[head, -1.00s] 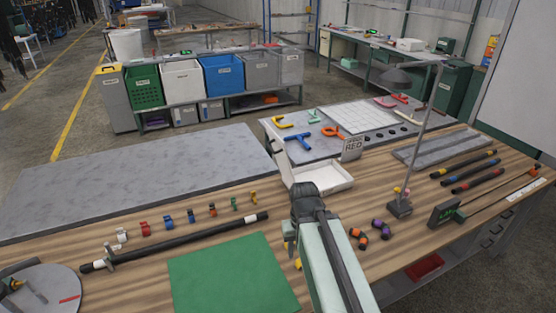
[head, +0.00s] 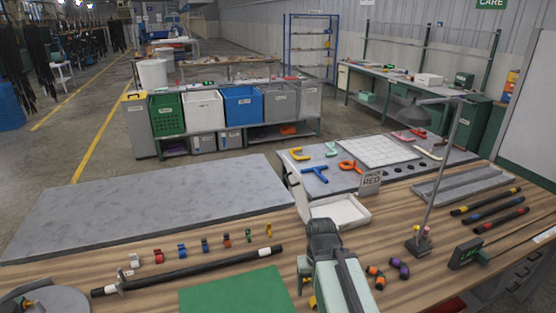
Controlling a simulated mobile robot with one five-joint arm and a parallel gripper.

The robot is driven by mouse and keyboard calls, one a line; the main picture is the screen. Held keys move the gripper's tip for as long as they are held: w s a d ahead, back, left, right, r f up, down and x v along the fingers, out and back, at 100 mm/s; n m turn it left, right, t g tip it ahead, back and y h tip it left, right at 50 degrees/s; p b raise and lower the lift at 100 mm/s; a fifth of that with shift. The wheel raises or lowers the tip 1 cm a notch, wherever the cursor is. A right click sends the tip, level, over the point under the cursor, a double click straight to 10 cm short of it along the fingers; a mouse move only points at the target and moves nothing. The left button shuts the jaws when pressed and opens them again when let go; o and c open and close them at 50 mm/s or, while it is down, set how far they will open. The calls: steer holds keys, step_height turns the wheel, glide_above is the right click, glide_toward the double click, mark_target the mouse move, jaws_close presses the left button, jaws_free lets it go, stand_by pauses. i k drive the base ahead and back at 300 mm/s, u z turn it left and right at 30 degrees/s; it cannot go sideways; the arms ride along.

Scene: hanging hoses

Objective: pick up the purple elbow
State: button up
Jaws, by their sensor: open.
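The purple elbow (head: 400,267) is a short, dark-ended purple piece lying on the wooden bench, right of my arm. An orange elbow (head: 376,275) with dark ends lies just left of it. My gripper (head: 303,272) shows only in small part, at the left side of my arm's dark end; the rest is hidden behind the arm. It is open and well left of the purple elbow, apart from it.
A lamp (head: 418,244) stands close behind and right of the purple elbow. A white tray (head: 340,212) lies behind my arm. A green mat (head: 235,293) and a black hose (head: 200,269) lie to the left. Several banded hoses (head: 490,208) lie at right.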

mark_target(404, 271)
steer(key=z, duration=0.15)
steer(key=k, duration=1.4)
steer(key=z, duration=0.45)
steer(key=i, duration=0.5)
steer(key=u, duration=0.1)
